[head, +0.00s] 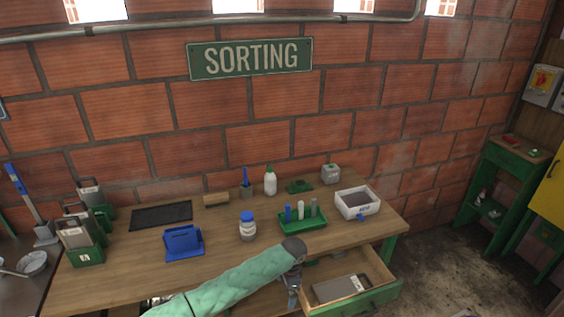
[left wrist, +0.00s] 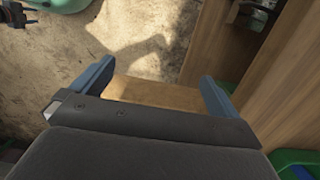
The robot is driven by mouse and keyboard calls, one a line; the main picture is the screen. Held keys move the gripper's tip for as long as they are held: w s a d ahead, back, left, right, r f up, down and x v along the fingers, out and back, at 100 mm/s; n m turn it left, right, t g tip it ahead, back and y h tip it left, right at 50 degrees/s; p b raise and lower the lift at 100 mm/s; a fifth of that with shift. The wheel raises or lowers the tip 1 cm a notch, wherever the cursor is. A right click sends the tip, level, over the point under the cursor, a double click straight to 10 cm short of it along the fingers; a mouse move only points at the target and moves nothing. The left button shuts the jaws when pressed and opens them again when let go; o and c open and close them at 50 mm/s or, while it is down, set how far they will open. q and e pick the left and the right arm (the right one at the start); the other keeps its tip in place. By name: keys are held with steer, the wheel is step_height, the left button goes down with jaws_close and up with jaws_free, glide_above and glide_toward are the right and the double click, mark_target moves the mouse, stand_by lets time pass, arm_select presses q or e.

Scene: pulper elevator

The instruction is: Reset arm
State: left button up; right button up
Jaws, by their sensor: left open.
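My left arm, in a green padded sleeve, reaches in from the bottom of the head view. Its gripper (head: 293,291) points down beside the open drawer (head: 373,299) at the table's front right. In the left wrist view the two blue-grey fingers (left wrist: 158,82) stand wide apart with nothing between them. A wooden surface shows beyond them. A grey flat case (head: 341,288) lies inside the drawer, to the right of the gripper. My right gripper cannot be made out.
The wooden table (head: 120,277) holds a blue stand (head: 183,243), a blue-lidded jar (head: 247,228), a green tray (head: 302,222) with small bottles, and a white bin (head: 357,204). Green holders (head: 84,252) stand at the left. Bare floor (head: 435,260) lies right of the table.

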arm_select(q)
steer(key=s+a+f+n+h+b, duration=0.1)
steer(key=s+f+n+b, duration=0.15)
steer(key=s+f, duration=0.6)
steer(key=s+a+f+n+t+h+b, duration=0.1)
steer(key=s+a+f+n+b, duration=0.15)
steer(key=f, duration=1.05)
steer(key=s+a+f+n+h+b, duration=0.1)
steer(key=s+f+n+b, duration=0.15)
steer(key=s+f, duration=0.55)
steer(key=s+a+f+n+b, duration=0.2)
steer(key=s+a+f+b, duration=0.1)
steer(key=s+a+f, duration=0.5)
steer(key=s+a+f+n+t+y+b, duration=0.1)
steer(key=s+a+f+n+b, duration=0.1)
steer(key=s+a+f, duration=0.6)
steer(key=s+f+b, duration=0.1)
steer(key=s+f, duration=0.5)
steer(key=s, duration=0.2)
steer(key=shift+s+n, duration=0.35)
steer(key=shift+s, duration=0.05)
arm_select(e)
steer(key=w+a+r, duration=0.1)
steer(key=w+a, duration=0.1)
steer(key=w, duration=0.6)
steer(key=w+a+r, duration=0.2)
steer(key=w+a, duration=0.1)
steer(key=w, duration=0.5)
steer(key=shift+a+r, duration=0.2)
steer(key=shift+w, duration=0.2)
